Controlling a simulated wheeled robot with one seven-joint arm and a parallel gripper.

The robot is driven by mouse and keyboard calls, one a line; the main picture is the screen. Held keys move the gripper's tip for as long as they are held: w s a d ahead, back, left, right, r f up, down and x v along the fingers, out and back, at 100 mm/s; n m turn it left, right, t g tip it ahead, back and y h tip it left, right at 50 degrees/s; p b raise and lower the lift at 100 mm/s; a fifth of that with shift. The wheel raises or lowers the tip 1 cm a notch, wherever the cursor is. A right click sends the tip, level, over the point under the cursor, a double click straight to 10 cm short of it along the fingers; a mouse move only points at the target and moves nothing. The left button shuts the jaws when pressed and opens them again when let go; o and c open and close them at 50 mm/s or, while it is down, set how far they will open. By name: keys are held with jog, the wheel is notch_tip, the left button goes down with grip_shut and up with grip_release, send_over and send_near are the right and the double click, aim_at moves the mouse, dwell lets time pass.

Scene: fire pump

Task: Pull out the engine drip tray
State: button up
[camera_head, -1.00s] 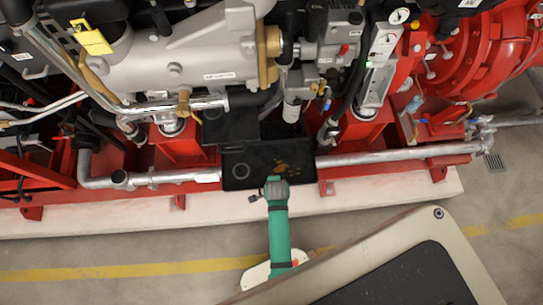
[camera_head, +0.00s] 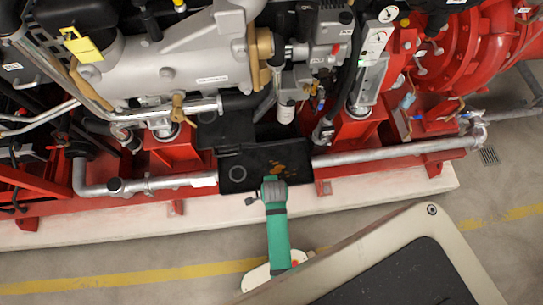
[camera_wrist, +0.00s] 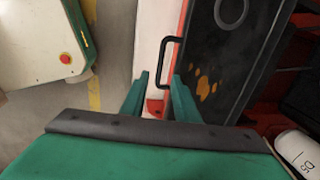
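The engine drip tray (camera_head: 236,184) is a black shallow tray with brownish-orange stains, lying low in the red frame under the engine. In the wrist view the tray (camera_wrist: 238,58) fills the upper right, with a black bar handle (camera_wrist: 164,46) on its near side. My gripper (camera_wrist: 160,76) is open, its two green fingers apart. The handle lies just ahead of the fingertips, roughly in line with the gap; I cannot tell whether it is between them. In the head view my gripper (camera_head: 273,183) is at the tray's front edge and hides the handle.
A silver pipe (camera_head: 390,152) runs along the frame right of the tray, and another pipe (camera_head: 150,185) runs left. Red frame posts (camera_head: 358,132) stand behind. A pale plinth (camera_head: 120,230) edges the frame. The grey floor with a yellow line (camera_head: 130,279) is clear in front.

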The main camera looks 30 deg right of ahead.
jog(key=r, duration=0.2)
jog(key=s+r, duration=0.1)
jog(key=r, duration=0.2)
jog(key=shift+a+r, duration=0.15)
jog(key=shift+r, duration=0.2)
jog(key=s+a+r+n+t, duration=0.3)
jog(key=a+r+n+t, duration=0.1)
jog(key=r+n, duration=0.3)
jog(key=s+a+r+n+t, duration=0.4)
jog(key=r+n, duration=0.3)
jog(key=r, duration=0.3)
jog(key=s+a+r+n+t, duration=0.3)
jog(key=a+r+n+t, duration=0.1)
jog(key=r+n, duration=0.3)
jog(key=shift+s+r+n+t+y, duration=0.3)
jog(key=shift+s+r+t, duration=0.1)
jog(key=shift+r+t, duration=0.35)
jog(key=shift+w, duration=0.1)
